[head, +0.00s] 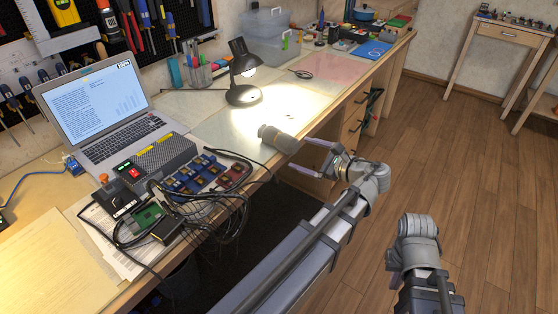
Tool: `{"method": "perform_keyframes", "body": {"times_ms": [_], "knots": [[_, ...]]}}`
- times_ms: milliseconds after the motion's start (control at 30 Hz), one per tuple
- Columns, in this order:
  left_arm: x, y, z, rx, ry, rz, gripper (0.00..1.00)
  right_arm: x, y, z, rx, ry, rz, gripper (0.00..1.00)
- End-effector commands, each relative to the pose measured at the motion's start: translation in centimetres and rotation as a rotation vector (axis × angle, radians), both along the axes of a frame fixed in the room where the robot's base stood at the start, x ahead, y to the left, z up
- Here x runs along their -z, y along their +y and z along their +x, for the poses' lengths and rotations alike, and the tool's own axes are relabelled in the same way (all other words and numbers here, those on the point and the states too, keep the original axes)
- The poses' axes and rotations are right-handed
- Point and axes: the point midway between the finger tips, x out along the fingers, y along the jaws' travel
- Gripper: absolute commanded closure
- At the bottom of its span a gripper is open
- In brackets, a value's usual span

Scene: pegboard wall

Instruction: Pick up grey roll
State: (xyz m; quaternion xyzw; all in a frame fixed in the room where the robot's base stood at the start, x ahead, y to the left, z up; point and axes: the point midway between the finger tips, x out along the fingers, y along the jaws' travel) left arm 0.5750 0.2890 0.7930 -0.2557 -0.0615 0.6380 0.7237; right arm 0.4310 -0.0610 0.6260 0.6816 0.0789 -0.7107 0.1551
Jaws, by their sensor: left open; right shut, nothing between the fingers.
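The grey roll (280,139) lies on its side near the front edge of the workbench, in the lamp light. My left gripper (298,152) is open, with its two fingers spread and pointing left toward the roll. The fingertips are close to the roll's right end; whether they touch it I cannot tell. Part of my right arm shows at the lower right, but its gripper fingers are not visible.
A black desk lamp (243,75) stands behind the roll. Left of it are a tangle of black cables (215,195), an electronics box (152,170) and a laptop (97,108). The bench around the roll is mostly clear. A side table (508,34) stands far right.

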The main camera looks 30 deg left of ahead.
Motion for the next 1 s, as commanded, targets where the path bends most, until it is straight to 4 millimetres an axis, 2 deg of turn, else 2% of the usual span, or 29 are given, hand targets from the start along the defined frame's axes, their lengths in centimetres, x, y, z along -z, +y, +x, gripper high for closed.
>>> {"method": "perform_keyframes", "body": {"times_ms": [33, 200, 467, 700, 867, 1000], "knots": [[1.0, 0.5, 0.5, 0.004, 0.028, 0.051, 0.0, 1.9, 0.0, 0.0, 0.0, 0.0, 0.0, 1.0], [0.1, 1.2, 1.1, 0.011, 0.099, 0.169, 0.0, 3.3, 0.0, 0.0, 0.0, 0.0, -0.001, 1.0], [-0.4, 1.7, 1.2, 0.012, 0.119, 0.199, 0.0, 3.4, 0.0, 0.0, 0.0, 0.0, -0.001, 1.0], [-0.2, 3.9, 1.5, 0.01, 0.118, 0.197, 0.0, 3.6, 0.0, 0.0, 0.0, 0.0, -0.001, 1.0], [-0.1, 4.4, 1.7, 0.01, 0.118, 0.196, 0.0, 3.7, 0.0, 0.0, 0.0, 0.0, -0.001, 1.0], [0.4, 6.3, 1.9, 0.008, 0.117, 0.196, 0.0, 4.1, 0.0, 0.0, 0.0, -0.001, -0.002, 1.0]]}}
